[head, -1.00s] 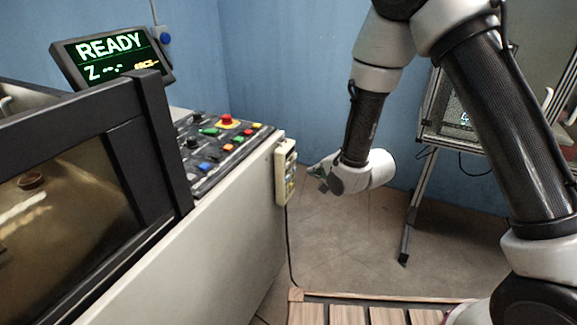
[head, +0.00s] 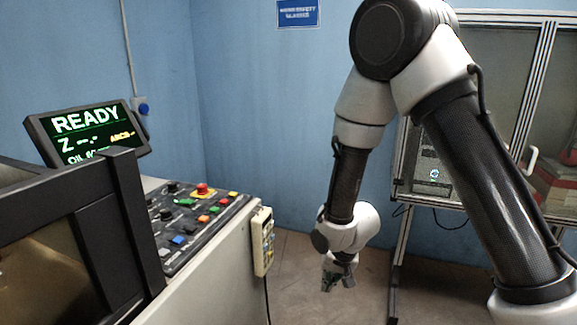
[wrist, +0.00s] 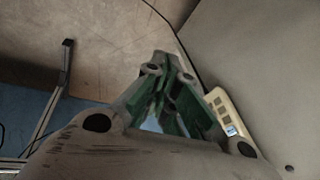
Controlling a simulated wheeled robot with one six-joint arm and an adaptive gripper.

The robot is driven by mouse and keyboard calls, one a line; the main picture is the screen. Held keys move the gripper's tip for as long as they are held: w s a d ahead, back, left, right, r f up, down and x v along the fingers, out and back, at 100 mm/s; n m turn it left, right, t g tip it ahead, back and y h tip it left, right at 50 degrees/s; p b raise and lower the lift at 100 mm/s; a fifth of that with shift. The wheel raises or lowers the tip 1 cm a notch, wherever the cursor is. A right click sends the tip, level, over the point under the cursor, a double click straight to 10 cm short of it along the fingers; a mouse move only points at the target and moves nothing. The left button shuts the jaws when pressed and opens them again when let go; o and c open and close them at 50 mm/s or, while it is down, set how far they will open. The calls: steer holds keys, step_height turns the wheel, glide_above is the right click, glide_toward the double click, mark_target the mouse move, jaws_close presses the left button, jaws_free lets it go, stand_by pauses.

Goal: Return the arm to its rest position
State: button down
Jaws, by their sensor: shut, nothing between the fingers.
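My arm hangs bent at the right of the head view, with the elbow high and the forearm pointing down. My gripper (head: 338,278) is at its lower end, pointing down over the floor, to the right of the machine's side and clear of it. In the wrist view my gripper (wrist: 165,62) shows its fingers closed together with nothing between them. The floor lies beyond the fingertips.
The machine's control panel (head: 195,222) has several coloured buttons. A pendant (head: 262,242) hangs on the machine's side; it also shows in the wrist view (wrist: 228,112). A READY screen (head: 88,132) stands behind. A framed cabinet (head: 440,165) stands behind my arm.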

steer(key=s+d+r, duration=0.6)
steer(key=d+r, duration=0.2)
steer(key=r, duration=0.3)
steer(key=s+d+r+n+t+h, duration=0.1)
steer(key=s+d+r, duration=0.6)
steer(key=d+r, duration=0.2)
steer(key=s+d+r+h, duration=0.1)
steer(key=s+d+r, duration=0.6)
steer(key=r, duration=0.5)
steer(key=shift+d+r, duration=0.4)
steer(key=shift+d, duration=0.65)
steer(key=shift+a, duration=0.1)
